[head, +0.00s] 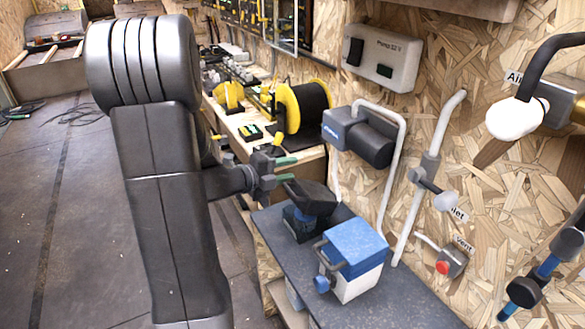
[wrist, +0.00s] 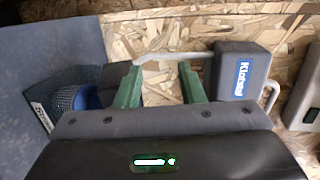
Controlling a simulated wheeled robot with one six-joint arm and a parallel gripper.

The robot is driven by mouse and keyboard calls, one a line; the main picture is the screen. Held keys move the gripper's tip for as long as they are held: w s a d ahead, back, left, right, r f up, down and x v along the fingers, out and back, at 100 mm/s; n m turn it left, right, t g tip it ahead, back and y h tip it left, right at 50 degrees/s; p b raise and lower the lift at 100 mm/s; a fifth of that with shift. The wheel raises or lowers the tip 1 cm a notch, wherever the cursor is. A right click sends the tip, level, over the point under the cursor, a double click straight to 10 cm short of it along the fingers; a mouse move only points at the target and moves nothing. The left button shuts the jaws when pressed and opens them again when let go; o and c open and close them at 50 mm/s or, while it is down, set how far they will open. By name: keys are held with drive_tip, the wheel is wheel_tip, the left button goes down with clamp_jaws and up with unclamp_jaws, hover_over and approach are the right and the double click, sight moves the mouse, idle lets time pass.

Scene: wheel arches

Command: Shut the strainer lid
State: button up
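The strainer (head: 300,226) is a dark box with blue on it, on the grey bench behind the blue-and-white box. Its dark lid (head: 312,197) appears raised and tilted. The strainer's lower part is partly hidden in both views.
A blue-and-white box (head: 352,262) with a handle stands in front of the strainer. The pump (head: 362,135) and a white pipe (head: 405,220) are on the chipboard wall behind. A yellow reel (head: 290,108) sits on the far workbench. The bench's front right is clear.

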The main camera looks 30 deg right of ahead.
drive_tip(key=a, duration=0.3)
drive_tip(key=shift+s+f, duration=0.1)
drive_tip(key=shift+s, duration=0.1)
drive_tip(key=shift+b, duration=0.4)
drive_tip(key=shift+w, duration=0.1)
